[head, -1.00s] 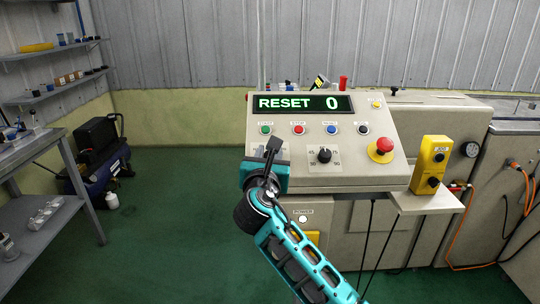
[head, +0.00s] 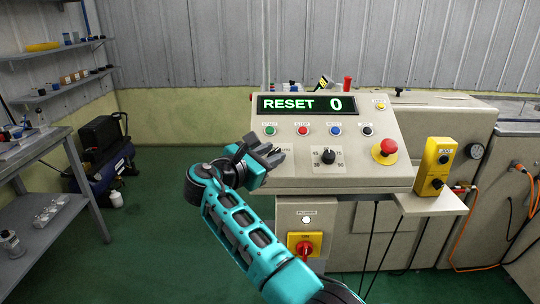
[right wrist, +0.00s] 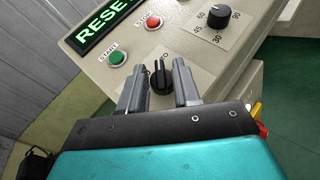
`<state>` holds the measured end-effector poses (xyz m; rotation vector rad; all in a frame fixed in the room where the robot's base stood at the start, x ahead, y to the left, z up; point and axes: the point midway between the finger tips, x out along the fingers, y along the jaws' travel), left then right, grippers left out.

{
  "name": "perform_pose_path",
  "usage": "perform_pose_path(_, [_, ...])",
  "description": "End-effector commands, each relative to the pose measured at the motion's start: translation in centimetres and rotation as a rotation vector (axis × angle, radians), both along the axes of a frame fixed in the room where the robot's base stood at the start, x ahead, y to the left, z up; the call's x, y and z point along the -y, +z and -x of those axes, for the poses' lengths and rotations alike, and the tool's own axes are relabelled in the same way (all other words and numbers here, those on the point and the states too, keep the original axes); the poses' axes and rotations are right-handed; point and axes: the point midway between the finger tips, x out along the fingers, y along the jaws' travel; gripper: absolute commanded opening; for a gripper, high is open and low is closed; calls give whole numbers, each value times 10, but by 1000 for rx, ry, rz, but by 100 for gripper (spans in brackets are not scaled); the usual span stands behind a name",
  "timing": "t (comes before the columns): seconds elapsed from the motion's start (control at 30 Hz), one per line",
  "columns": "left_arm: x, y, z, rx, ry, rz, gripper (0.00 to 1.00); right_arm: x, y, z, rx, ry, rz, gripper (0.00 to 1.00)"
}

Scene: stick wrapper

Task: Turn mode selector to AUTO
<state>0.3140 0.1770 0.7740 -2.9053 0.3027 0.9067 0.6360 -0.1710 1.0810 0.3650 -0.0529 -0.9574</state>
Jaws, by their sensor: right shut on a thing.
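The mode selector (right wrist: 161,80) is a black knob on the beige sloped control panel (head: 340,178), below the green START button (right wrist: 117,58). Its pointer ridge points up toward a partly hidden label of which "TO" shows in the right wrist view. My right gripper (head: 274,156) is at the left part of the panel. In the head view the gripper hides the knob. My left gripper is in neither view.
The display (head: 307,104) reads RESET 0. A numbered dial (head: 328,156) sits right of the selector, with the red STOP button (head: 303,130) above. A red emergency button (head: 385,150) is further right. A red-yellow power switch (head: 305,244) is below.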

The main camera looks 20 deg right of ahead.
Motion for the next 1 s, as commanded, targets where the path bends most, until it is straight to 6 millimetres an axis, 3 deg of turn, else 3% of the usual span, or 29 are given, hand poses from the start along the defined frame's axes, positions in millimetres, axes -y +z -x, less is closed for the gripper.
perform_pose_path(0.47, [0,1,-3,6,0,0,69,0,-1,0,0,-14,-9,1])
perform_pose_path(0.5, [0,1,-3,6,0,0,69,0,-1,0,0,-14,-9,35])
perform_pose_path(0.73, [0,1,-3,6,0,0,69,0,-1,0,0,-13,-8,57])
perform_pose_path(1.0, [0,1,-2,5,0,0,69,0,0,0,1,-14,-8,57])
